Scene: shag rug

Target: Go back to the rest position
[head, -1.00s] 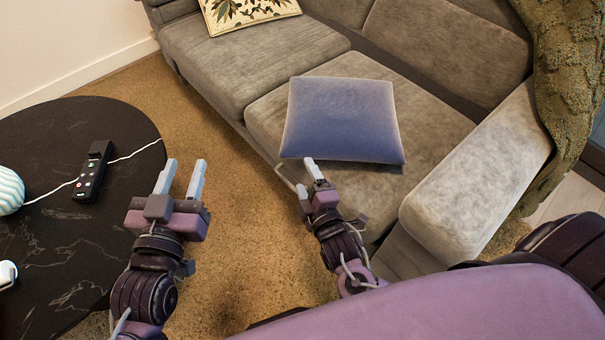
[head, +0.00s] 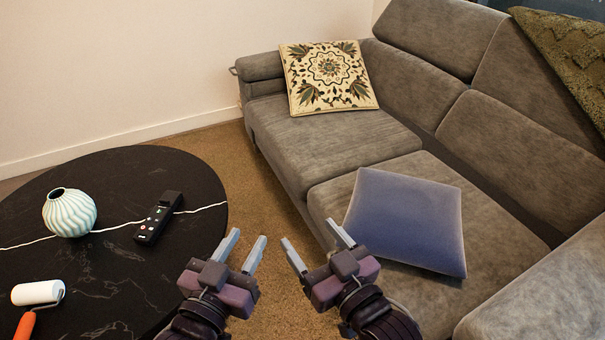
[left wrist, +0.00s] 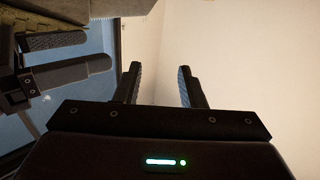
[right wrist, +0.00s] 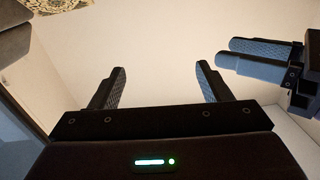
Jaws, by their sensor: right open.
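My left gripper (head: 243,250) is open and empty, held over the rug between the round table and the sofa. It also shows in the left wrist view (left wrist: 160,85) with its two fingers apart. My right gripper (head: 314,243) is open and empty, beside the left one and just left of the blue cushion. In the right wrist view (right wrist: 162,85) its fingers are apart with nothing between them. The two grippers are close together, side by side, not touching. The blue cushion (head: 408,218) lies flat on the sofa seat.
A round black table (head: 110,255) stands at left, bearing a striped vase (head: 69,212), a black remote (head: 158,218) and a lint roller (head: 38,293). The grey sofa (head: 335,150) fills the right, with a patterned cushion (head: 328,78). Brown rug (head: 222,158) shows between them.

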